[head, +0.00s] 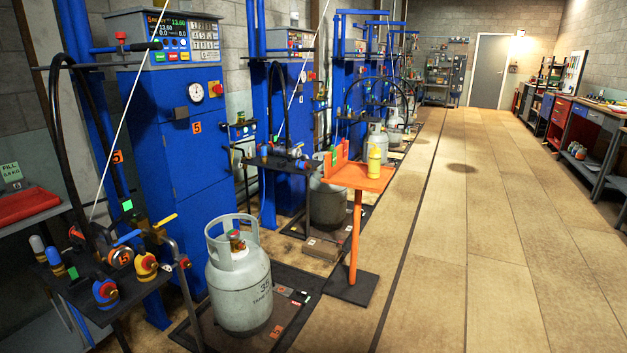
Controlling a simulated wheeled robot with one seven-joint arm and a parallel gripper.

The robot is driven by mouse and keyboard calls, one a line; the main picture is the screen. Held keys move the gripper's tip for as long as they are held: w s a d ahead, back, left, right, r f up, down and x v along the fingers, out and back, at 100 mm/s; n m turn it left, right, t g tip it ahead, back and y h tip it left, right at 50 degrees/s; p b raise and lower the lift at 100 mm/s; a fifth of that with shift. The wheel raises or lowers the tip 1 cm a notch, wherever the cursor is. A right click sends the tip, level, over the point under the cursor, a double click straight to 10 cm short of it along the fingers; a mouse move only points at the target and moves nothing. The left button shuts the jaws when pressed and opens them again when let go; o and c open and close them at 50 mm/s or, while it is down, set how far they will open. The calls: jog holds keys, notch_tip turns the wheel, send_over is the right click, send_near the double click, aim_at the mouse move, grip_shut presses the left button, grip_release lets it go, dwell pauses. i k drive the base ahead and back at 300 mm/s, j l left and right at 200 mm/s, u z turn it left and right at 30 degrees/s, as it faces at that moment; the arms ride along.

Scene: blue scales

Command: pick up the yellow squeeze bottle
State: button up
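The yellow squeeze bottle (374,160) stands upright on a small orange stand (351,178), near the right end of its top. The stand has an orange post and a dark base plate on the floor. An upright orange piece stands on the stand's top, left of the bottle. My gripper is not in view, and nothing touches the bottle that I can see.
A grey gas cylinder (239,280) stands on a dark scale at the front. Blue filling machines (172,150) line the left wall. A dark shelf with valves (110,285) is at front left. Workbenches (585,130) line the right wall. The wooden floor (470,240) right of the stand is clear.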

aim_at(374, 159)
jog(key=i+z, duration=0.1)
jog(key=i, duration=0.8)
jog(key=i+j+z, duration=0.1)
jog(key=i, duration=0.8)
jog(key=i+j+z, duration=0.2)
jog(key=i+z, duration=0.2)
jog(key=i+j+z, duration=0.85)
jog(key=i+j, duration=0.1)
